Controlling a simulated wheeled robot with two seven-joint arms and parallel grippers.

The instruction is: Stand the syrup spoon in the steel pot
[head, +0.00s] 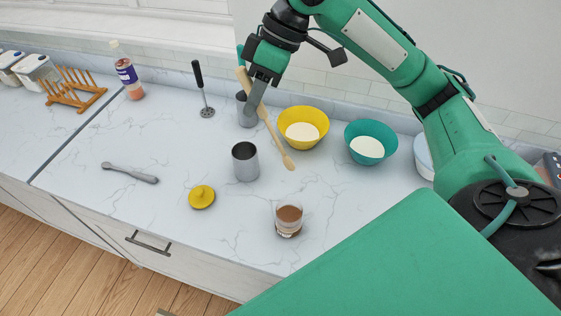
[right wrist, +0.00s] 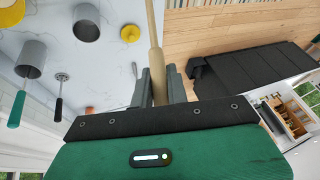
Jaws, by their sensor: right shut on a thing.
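My right gripper (head: 258,98) is shut on a long wooden spoon (head: 273,132), which I take as the syrup spoon. The spoon tilts, with its bowl end lowest, above the counter and right of the near steel pot (head: 245,163). In the right wrist view the spoon's handle (right wrist: 152,30) runs up from between the fingers (right wrist: 158,88). The near pot is upright and looks empty; it also shows in the wrist view (right wrist: 87,28). A second grey pot (head: 246,116) stands behind, partly hidden by the gripper and spoon. My left gripper is out of view.
A yellow bowl (head: 304,125), a teal bowl (head: 370,143) and a glass of brown liquid (head: 289,217) stand to the right. A yellow lid (head: 201,197), a grey utensil (head: 130,172) and a masher (head: 205,100) are to the left. Bare counter surrounds the near pot.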

